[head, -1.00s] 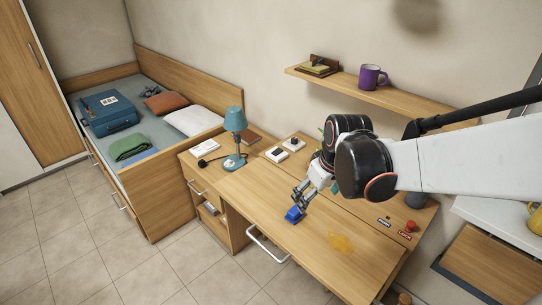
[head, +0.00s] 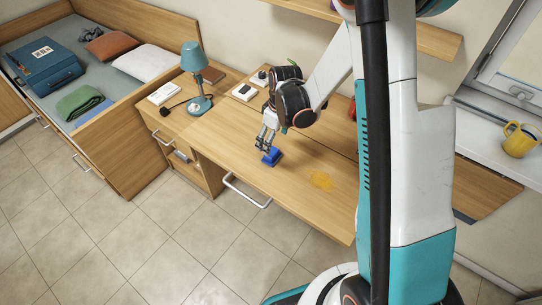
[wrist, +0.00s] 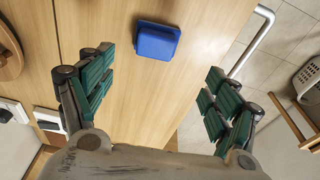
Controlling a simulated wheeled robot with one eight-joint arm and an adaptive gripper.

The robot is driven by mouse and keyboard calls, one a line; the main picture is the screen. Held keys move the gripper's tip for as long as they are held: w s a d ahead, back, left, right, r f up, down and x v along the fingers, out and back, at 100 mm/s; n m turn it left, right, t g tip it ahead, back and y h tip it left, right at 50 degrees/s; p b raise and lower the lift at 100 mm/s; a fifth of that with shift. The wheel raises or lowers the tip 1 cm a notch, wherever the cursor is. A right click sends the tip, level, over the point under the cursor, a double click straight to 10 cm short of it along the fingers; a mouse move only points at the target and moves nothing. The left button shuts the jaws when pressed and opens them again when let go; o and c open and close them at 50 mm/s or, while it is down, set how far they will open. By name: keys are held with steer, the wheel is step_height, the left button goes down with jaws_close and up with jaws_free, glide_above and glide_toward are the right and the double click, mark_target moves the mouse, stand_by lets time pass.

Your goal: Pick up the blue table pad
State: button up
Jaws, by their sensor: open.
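The blue table pad (head: 271,157) is a small blue block lying on the wooden desk (head: 225,140), near its front edge. In the wrist view the pad (wrist: 157,41) lies ahead of my gripper (wrist: 152,95), between the lines of the two fingers and beyond their tips. My gripper (head: 267,141) is just above and beside the pad in the head view. Its green-padded fingers are wide apart with nothing between them. The gap in height between fingers and pad is hard to judge.
A teal lamp (head: 195,70) stands on the cabinet left of the desk. A metal handle (head: 247,192) sticks out at the desk's front. A yellow mug (head: 519,140) stands on the right counter.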

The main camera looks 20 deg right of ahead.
mark_target(272, 152)
steer(key=f, duration=0.2)
steer(key=f+b, duration=0.1)
steer(key=f, duration=0.1)
steer(key=shift+w+a+f, duration=0.1)
steer(key=shift+w+a, duration=0.1)
steer(key=shift+w, duration=0.1)
steer(key=shift+w+d+f+b, duration=0.15)
steer(key=shift+f+b, duration=0.45)
steer(key=shift+f, duration=0.7)
steer(key=shift+w+d+f+b, duration=0.15)
steer(key=shift+f+b, duration=0.4)
steer(key=shift+f, duration=0.75)
steer(key=shift+a, duration=0.1)
steer(key=shift+c, duration=0.6)
steer(key=c, duration=1)
